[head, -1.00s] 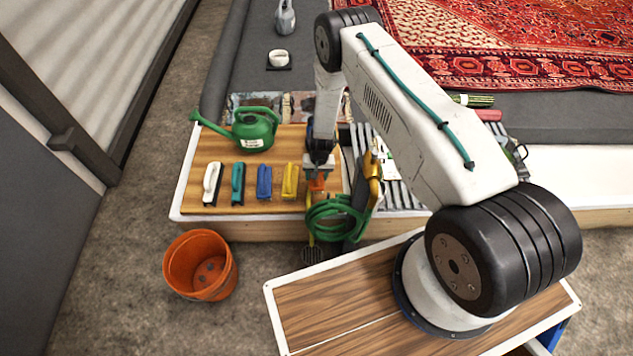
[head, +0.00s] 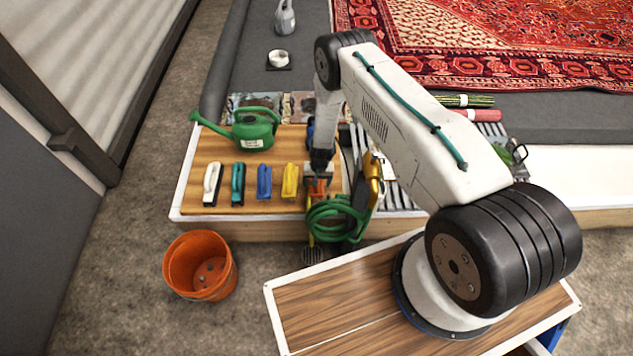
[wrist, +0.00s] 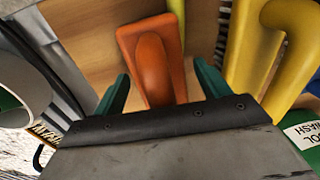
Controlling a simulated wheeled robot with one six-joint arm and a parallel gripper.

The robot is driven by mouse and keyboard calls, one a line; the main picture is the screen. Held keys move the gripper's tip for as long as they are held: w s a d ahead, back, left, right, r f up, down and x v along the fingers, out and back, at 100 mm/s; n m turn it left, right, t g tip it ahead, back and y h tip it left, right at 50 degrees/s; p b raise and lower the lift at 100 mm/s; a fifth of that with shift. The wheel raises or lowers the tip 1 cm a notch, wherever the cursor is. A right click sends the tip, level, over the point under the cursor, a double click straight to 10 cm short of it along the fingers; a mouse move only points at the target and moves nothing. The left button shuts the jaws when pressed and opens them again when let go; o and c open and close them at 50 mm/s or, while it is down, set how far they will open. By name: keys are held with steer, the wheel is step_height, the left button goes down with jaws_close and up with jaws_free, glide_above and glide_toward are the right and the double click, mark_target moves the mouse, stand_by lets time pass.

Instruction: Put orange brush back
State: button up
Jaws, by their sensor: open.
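The orange brush (wrist: 154,62) lies on the wooden board in the wrist view, between my two green fingertips. In the head view only a small part of the orange brush (head: 317,187) shows under my wrist, at the right end of the row of brushes. My gripper (wrist: 160,90) is open, with a finger on each side of the brush and a gap visible to both. In the head view my gripper (head: 318,176) hangs over the board's right part. The brush's near end is hidden behind the gripper body.
White (head: 212,184), teal (head: 238,184), blue (head: 264,182) and yellow (head: 290,181) brushes stand in a row to the left. A green watering can (head: 252,131) is behind them. A coiled green hose (head: 335,220) and yellow handle (head: 373,175) are close on the right. An orange bucket (head: 200,265) stands on the floor.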

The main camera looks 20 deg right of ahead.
steer(key=shift+r, duration=0.15)
steer(key=r, duration=1.2)
steer(key=shift+s+d, duration=0.15)
steer(key=shift+d, duration=0.25)
step_height(320, 180, up, 19)
steer(key=w, duration=0.3)
steer(key=s+r+n, duration=0.1)
steer(key=s+r, duration=0.3)
steer(key=r, duration=0.8)
steer(key=s+r+n, duration=0.1)
steer(key=s+r, duration=0.3)
steer(key=r, duration=0.7)
steer(key=s+r+n, duration=0.1)
steer(key=s+r, duration=1.4)
steer(key=s+d+r+t, duration=0.1)
steer(key=s+d+r, duration=0.1)
steer(key=s, duration=1.5)
steer(key=shift+d+r+n+h, duration=0.2)
steer(key=shift+r+n+h, duration=0.15)
steer(key=shift+r, duration=0.2)
